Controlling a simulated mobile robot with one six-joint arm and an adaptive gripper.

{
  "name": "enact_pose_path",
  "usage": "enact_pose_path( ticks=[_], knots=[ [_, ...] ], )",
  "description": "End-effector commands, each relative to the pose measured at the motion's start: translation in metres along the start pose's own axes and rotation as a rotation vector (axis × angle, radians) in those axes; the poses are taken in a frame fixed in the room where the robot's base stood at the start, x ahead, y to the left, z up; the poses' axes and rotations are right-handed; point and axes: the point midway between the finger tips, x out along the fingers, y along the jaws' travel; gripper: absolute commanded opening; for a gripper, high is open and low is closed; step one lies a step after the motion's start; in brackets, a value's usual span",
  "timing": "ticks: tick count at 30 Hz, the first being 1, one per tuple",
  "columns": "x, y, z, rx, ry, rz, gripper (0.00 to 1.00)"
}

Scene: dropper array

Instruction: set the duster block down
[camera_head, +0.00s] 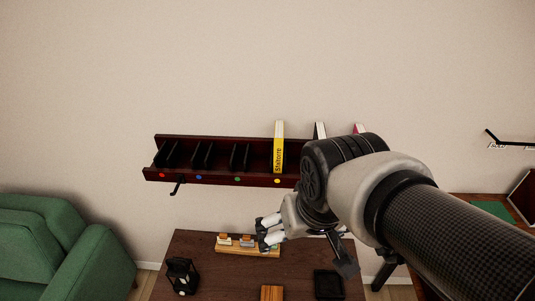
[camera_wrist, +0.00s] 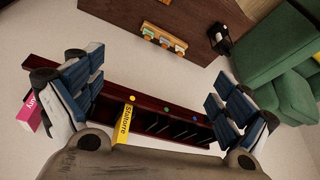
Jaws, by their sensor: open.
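My gripper (camera_head: 266,232) is open in front of the wall, above the dark table (camera_head: 200,258). In the wrist view my gripper (camera_wrist: 160,98) has its two finger pads wide apart with nothing held between them. I cannot clearly tell which thing is the duster block. A wooden rack (camera_head: 232,249) with several small pale-topped pieces lies on the table, partly behind my gripper; the rack also shows in the wrist view (camera_wrist: 163,38). A brown wooden block (camera_head: 272,293) is cut off at the head view's bottom edge.
A dark red wall shelf (camera_head: 215,179) has black dividers, coloured dots and a yellow book (camera_head: 278,150). A black lantern (camera_head: 182,276) and a black tray (camera_head: 328,285) stand on the table. A green armchair (camera_head: 40,245) is at left. My arm hides the shelf's right end.

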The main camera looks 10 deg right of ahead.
Motion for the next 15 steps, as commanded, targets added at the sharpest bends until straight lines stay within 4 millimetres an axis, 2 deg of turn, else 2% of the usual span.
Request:
enact_pose_path(
  ticks=[1, 6, 9, 15],
  knots=[
    [-0.012, 0.001, 0.014, -0.009, 0.024, -0.001, 0.95],
    [-0.029, 0.002, 0.047, -0.034, 0.053, -0.002, 0.95],
    [-0.033, 0.002, 0.056, -0.041, 0.059, -0.002, 0.95],
    [-0.033, 0.003, 0.058, -0.044, 0.06, -0.002, 0.95]
  ],
)
